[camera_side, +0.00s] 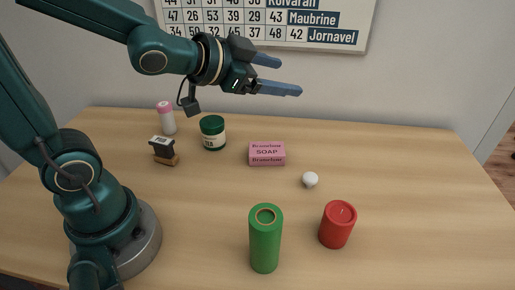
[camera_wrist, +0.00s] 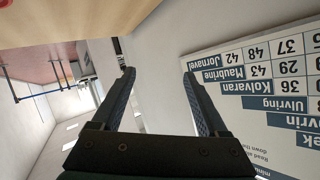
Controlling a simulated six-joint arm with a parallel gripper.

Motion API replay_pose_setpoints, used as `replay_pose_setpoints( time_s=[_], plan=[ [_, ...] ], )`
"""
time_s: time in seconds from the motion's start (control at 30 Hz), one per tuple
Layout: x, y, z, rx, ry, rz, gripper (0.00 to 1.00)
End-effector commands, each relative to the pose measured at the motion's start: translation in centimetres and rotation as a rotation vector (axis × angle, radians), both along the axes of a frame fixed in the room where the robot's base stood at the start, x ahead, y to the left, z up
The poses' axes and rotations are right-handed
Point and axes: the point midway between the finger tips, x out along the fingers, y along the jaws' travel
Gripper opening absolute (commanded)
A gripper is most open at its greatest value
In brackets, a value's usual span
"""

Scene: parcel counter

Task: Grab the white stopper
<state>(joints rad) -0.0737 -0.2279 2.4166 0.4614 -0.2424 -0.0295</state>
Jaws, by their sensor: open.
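A small white round thing (camera_side: 310,180), which looks like the stopper, lies on the wooden counter right of the middle in the side view. My gripper (camera_side: 283,76) is open and empty, high above the back of the counter and well above and apart from the white stopper. Its blue fingers point to the right in the side view. In the wrist view my open gripper (camera_wrist: 158,75) has nothing between its fingers. The stopper does not show in the wrist view.
A pink soap box (camera_side: 267,153) is behind and left of the stopper. A red cylinder (camera_side: 337,224) and a green cylinder (camera_side: 265,238) stand in front. A green jar (camera_side: 212,132), a pink-capped bottle (camera_side: 166,118) and a dark stamp (camera_side: 163,151) are at left. The counter's right side is clear.

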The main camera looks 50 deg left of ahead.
Motion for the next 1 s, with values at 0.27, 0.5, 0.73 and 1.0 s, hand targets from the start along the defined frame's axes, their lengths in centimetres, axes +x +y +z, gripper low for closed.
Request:
replay_pose_setpoints(
  time_s=[0.27,0.5,0.73,1.0],
  plan=[
    [3.2,-3.4,-5.9,-0.045,-0.027,-0.265,0.77],
    [2.2,-5.5,-12.4,-0.196,0.045,-0.407,0.77],
    [0.5,-5.3,-17.6,-0.280,0.177,-0.394,0.77],
    [1.4,-5.9,-19.4,-0.290,0.203,-0.383,0.77]
  ],
)
